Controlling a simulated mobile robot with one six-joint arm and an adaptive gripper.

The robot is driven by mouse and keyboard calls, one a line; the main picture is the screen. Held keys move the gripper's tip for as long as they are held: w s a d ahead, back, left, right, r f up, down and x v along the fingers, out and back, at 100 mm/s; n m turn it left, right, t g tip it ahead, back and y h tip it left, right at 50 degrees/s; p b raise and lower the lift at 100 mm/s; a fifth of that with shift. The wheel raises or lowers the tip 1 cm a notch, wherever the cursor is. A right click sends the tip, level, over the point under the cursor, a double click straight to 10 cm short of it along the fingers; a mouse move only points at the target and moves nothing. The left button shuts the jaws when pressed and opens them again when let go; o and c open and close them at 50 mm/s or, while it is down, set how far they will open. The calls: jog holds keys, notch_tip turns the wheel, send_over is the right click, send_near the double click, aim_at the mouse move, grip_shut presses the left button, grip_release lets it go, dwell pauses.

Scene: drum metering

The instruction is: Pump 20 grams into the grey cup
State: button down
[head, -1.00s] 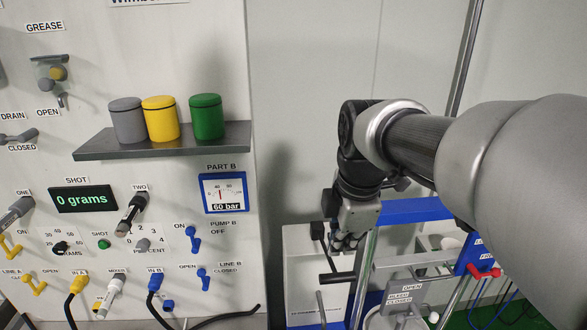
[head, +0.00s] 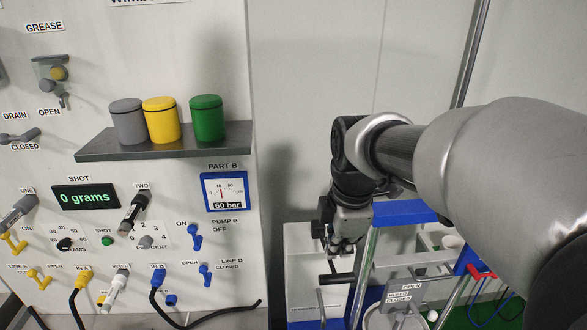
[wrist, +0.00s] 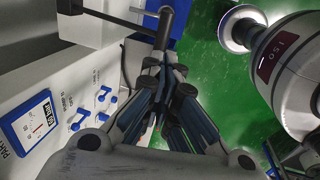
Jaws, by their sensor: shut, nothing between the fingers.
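A grey lidded cylinder (head: 128,121) stands upright on the wall shelf, left of a yellow one and a green one; I cannot tell whether it is the grey cup. The shot display (head: 85,197) reads 0 grams. Below it are a black grams dial (head: 65,244) and a green shot button (head: 107,241). My gripper (head: 341,252) points down at the right of the panel, shut and empty, above a white box with a dark handle bar. It also shows in the wrist view (wrist: 166,82), fingers together near a dark bar.
The dark shelf (head: 165,148) juts out from the panel. The part B gauge (head: 225,191) reads 60 bar. The pump B switch (head: 195,237) and line B valve (head: 205,276) are blue. A blue-topped frame (head: 402,212) stands right of my gripper. Hoses hang low on the panel.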

aim_at(332, 276)
jog(key=f, duration=0.3)
jog(key=w+f, duration=0.1)
jog(key=f, duration=0.2)
jog(key=w+f, duration=0.1)
jog(key=f, duration=0.2)
jog(key=shift+s, duration=0.1)
